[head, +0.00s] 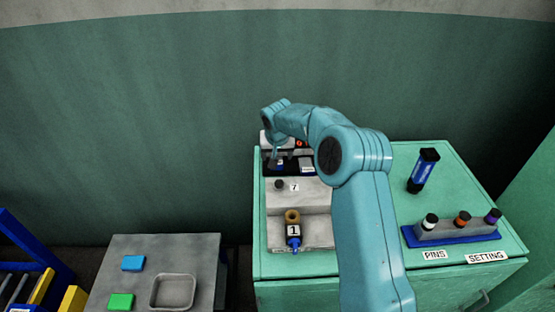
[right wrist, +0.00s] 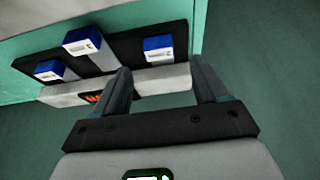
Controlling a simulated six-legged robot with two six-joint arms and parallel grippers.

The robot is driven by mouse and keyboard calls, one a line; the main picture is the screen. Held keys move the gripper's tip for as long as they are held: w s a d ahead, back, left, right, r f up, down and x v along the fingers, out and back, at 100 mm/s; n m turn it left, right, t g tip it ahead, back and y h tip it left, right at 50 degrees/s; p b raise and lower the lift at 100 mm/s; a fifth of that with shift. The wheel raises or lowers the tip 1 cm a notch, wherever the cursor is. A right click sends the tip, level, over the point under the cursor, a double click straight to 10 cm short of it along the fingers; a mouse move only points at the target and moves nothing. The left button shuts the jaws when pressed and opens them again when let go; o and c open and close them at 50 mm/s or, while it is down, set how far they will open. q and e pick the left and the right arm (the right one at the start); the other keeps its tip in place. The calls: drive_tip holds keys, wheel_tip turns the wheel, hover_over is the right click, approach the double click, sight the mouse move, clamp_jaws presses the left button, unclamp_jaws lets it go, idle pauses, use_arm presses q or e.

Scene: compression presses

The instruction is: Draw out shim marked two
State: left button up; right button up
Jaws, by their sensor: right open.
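Three shims with blue-and-white ends sit in a dark holder in the right wrist view: a left one (right wrist: 48,70), a middle one (right wrist: 84,42) and a right one (right wrist: 158,48). Their marks are too small to read surely, so I cannot tell which is two. My right gripper (right wrist: 160,66) is open and empty, with the right shim's end seen between its fingertips; I cannot tell how far beyond them it lies. In the head view my right gripper (head: 276,153) is over the back of the grey press (head: 315,192), partly hiding the shims. My left gripper is out of view.
A brass-and-blue piece marked 1 (head: 293,230) stands at the press front. A blue pin rack (head: 450,234) and a dark blue cylinder (head: 424,170) are on the green cabinet's right. A grey table (head: 195,250) with a metal tray (head: 173,275) is at left.

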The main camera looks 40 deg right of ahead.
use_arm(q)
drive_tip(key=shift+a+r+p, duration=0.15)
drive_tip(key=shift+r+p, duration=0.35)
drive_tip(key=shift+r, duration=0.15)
use_arm(e)
drive_tip(key=x, duration=0.6)
drive_tip(key=shift+d+f, duration=0.15)
drive_tip(key=shift+f, duration=0.15)
clamp_jaws()
